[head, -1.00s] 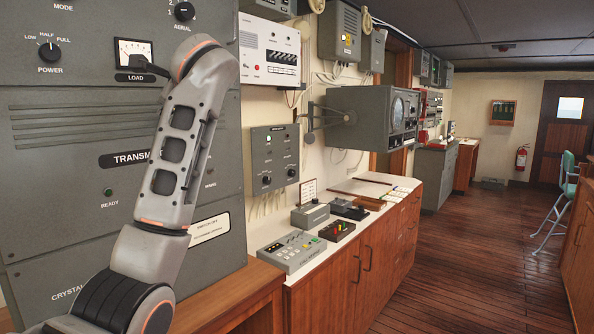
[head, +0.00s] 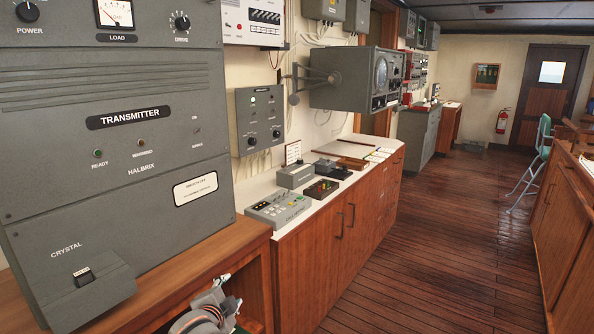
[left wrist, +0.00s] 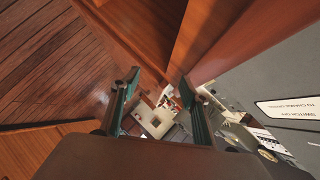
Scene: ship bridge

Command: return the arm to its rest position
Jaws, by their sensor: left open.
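My left gripper (head: 228,285) is low at the bottom edge of the head view, beside the wooden bench front, with most of the arm out of the picture. In the left wrist view the gripper (left wrist: 159,95) has its two dark green-padded fingers apart, with nothing held between them. The grey transmitter (head: 150,175) stands above and to the left of the gripper, clear of it. My right gripper is in neither view.
The wooden bench (head: 165,290) under the transmitter is close to the left gripper. A wooden counter (head: 320,235) with a grey control box (head: 278,209) stands to the right. The plank floor (head: 430,240) is clear. Another wooden cabinet (head: 570,215) lines the right side.

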